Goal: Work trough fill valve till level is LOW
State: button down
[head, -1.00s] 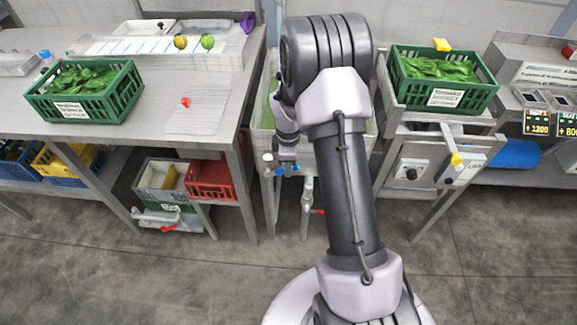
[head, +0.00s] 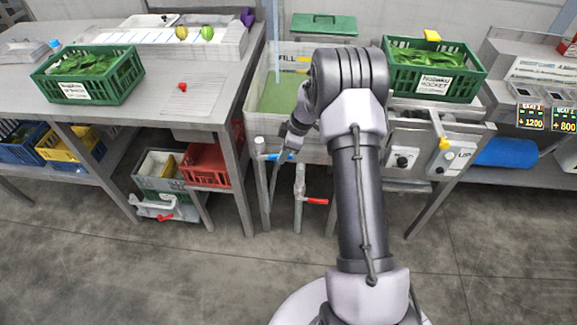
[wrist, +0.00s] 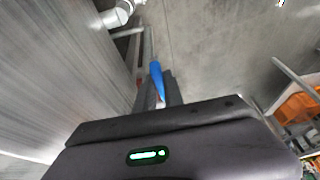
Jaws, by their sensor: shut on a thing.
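The wash trough (head: 256,124) stands in the middle of the head view, with green-tinted water (head: 278,98) inside. A FILL label is on its back wall, and a pale blue vertical stream (head: 277,50) shows at its back left. The fill valve's blue handle (head: 284,156) is on a pipe at the trough's front left. My gripper (head: 281,152) is shut on this handle. In the wrist view the blue handle (wrist: 157,80) sits between the fingers (wrist: 158,92). My arm hides the trough's right part. I cannot read the level marks.
A red-handled valve (head: 316,201) is on the pipe below the trough. Green crates of leaves stand on the left table (head: 88,75) and right of the trough (head: 435,68). A control panel (head: 403,160) is at right. The floor in front is clear.

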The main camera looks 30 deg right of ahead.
jog(key=shift+s+d+f+t+y+b, duration=0.1)
jog(key=shift+f+t+y+b, duration=0.15)
jog(key=shift+f+y, duration=0.1)
jog(key=shift+s+d+f+t+y+b, duration=0.1)
jog(key=shift+f+t+y+b, duration=0.05)
jog(key=shift+f+y+b, duration=0.15)
jog(key=shift+f+t+y, duration=0.3)
jog(key=shift+f+y, duration=0.1)
jog(key=shift+y, duration=0.05)
jog(key=c, duration=1.5)
grip_release()
jog(key=shift+o, duration=0.3)
jog(key=p+v, duration=0.6)
jog(key=v, duration=1.1)
jog(key=shift+r, duration=0.2)
